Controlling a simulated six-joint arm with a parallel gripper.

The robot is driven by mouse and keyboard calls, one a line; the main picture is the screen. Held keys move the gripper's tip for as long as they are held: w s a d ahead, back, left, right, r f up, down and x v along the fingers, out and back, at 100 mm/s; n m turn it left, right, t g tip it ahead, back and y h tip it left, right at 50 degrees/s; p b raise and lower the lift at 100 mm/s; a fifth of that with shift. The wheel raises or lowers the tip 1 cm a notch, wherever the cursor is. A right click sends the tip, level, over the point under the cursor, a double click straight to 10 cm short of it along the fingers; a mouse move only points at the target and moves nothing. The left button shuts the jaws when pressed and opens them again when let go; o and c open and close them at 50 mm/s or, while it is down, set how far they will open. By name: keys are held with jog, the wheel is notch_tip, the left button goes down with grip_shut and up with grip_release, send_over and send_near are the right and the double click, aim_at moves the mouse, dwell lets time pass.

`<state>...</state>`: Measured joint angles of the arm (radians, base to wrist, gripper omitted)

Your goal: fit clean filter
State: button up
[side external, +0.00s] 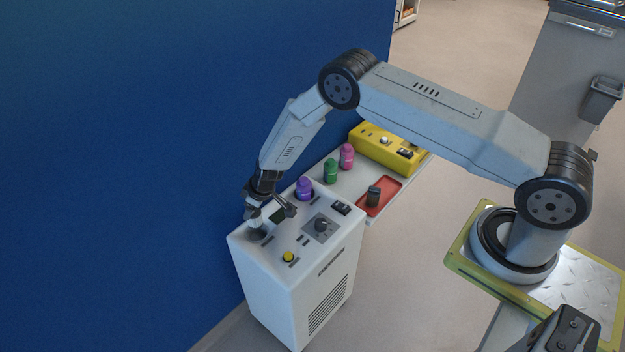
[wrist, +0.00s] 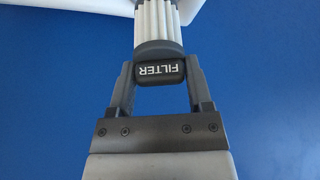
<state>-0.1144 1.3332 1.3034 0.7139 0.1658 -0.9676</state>
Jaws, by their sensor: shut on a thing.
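My gripper (wrist: 160,75) is shut on a filter with a dark end cap marked FILTER and a white pleated body (wrist: 157,18). In the side view the filter (side external: 255,216) stands over the back left corner of the white machine's top (side external: 270,258), at a dark round port (side external: 256,234). I cannot tell whether its lower end is above the port or inside it. A dark cylindrical piece (side external: 373,196) stands on a red tray (side external: 391,187) on the shelf to the right.
Green (side external: 330,171) and pink (side external: 347,156) bottles and a yellow case (side external: 377,150) stand on the shelf (side external: 352,182). A blue wall (side external: 150,150) is close behind.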

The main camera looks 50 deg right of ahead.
aim_at(255, 222)
jog(key=shift+f, duration=0.15)
jog(key=shift+f, duration=2.75)
jog(key=shift+f, duration=0.65)
jog(key=o, duration=1)
jog(key=shift+r, duration=0.1)
jog(key=shift+v, duration=5.4)
jog(key=shift+a, duration=0.1)
